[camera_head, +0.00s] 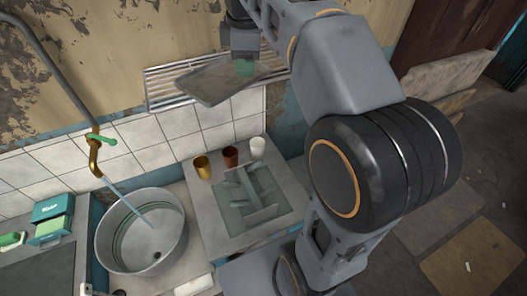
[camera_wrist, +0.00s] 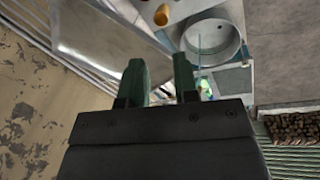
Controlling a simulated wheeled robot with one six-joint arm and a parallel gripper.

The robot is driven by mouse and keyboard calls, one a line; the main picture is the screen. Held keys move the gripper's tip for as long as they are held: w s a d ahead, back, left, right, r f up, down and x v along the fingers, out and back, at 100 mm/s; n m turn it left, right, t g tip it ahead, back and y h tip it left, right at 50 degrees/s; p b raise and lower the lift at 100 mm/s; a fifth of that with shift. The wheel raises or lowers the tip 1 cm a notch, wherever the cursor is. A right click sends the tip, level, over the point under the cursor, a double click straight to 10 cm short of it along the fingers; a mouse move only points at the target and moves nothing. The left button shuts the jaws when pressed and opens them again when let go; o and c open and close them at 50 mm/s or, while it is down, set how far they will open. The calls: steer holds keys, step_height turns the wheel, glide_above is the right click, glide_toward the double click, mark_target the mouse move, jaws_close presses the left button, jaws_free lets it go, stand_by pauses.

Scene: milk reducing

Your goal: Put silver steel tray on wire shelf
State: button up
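The silver steel tray (camera_head: 212,82) lies at a slant over the wire shelf (camera_head: 160,92) on the wall, its front part jutting past the shelf's front edge. The tray also shows in the wrist view (camera_wrist: 95,35), beyond the left finger. My gripper (camera_head: 243,68) is at the tray's right end, with a green fingertip overlapping it. In the wrist view my gripper (camera_wrist: 160,78) has its two green fingers apart, with a gap between them. Whether a finger touches the tray is hard to tell.
Below stand a round metal basin (camera_head: 110,248) under a brass tap (camera_head: 94,150), a gold cup (camera_head: 202,167), a brown cup (camera_head: 230,156) and a white cup (camera_head: 257,147). A divided drainer (camera_head: 232,214) lies in front. The shelf's left end is bare.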

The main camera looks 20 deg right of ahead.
steer(key=s+a+f+m+t, duration=0.1)
steer(key=s+f+m+t, duration=0.2)
steer(key=s+f+m, duration=1)
step_height(320, 180, down, 4)
steer(key=shift+s+a+r+m, duration=0.2)
steer(key=shift+a+m, duration=0.1)
steer(key=shift+m, duration=0.1)
steer(key=f+b, duration=0.4)
steer(key=f, duration=0.1)
steer(key=shift+w+f+b, duration=0.2)
steer(key=shift+f+b, duration=0.05)
steer(key=shift+b, duration=0.05)
